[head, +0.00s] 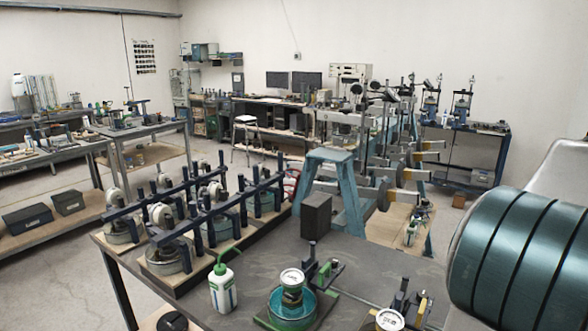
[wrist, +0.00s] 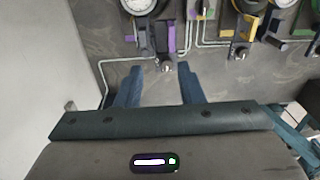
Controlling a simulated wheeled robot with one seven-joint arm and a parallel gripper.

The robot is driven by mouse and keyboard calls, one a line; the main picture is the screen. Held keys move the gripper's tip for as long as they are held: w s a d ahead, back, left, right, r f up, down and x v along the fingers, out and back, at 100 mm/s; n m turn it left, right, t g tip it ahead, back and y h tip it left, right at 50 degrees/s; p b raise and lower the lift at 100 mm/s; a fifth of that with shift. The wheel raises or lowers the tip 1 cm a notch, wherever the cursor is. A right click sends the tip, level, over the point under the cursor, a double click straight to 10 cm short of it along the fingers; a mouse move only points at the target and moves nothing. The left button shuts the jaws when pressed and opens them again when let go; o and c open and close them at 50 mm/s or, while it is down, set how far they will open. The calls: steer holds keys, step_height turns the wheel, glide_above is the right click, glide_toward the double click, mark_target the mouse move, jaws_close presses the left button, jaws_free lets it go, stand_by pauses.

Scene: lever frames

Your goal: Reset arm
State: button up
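My gripper (wrist: 160,72) shows in the wrist view with its two blue fingers apart and nothing between them. It points toward a dark grey tabletop (wrist: 158,90). A small metal knob (wrist: 168,68) on a device shows just beyond the fingertips; I cannot tell how far below them it is. The gripper is out of the head view, where part of my arm (head: 520,250) fills the right edge.
The front bench (head: 255,262) holds lever frames (head: 205,215), a white wash bottle (head: 222,288) and a gauge in a teal dish (head: 291,300). A teal stand (head: 330,175) rises behind. Open floor (head: 50,275) lies left.

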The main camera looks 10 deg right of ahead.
steer(key=w+a+f+n+t, duration=0.15)
steer(key=w+a, duration=0.35)
steer(key=a, duration=0.5)
steer(key=w+a+f+n, duration=0.3)
steer(key=w+a, duration=0.2)
steer(key=a, duration=0.4)
steer(key=s+a+f+n, duration=0.1)
steer(key=a+f, duration=0.2)
steer(key=a, duration=0.4)
steer(key=s+a+f+n+t, duration=0.1)
steer(key=a+f+n, duration=0.1)
steer(key=a, duration=0.5)
steer(key=s+a+f+n, duration=0.2)
steer(key=a+f, duration=0.2)
steer(key=a, duration=0.3)
steer(key=shift+a+f, duration=0.2)
steer(key=shift+a, duration=0.05)
steer(key=shift+t, duration=0.25)
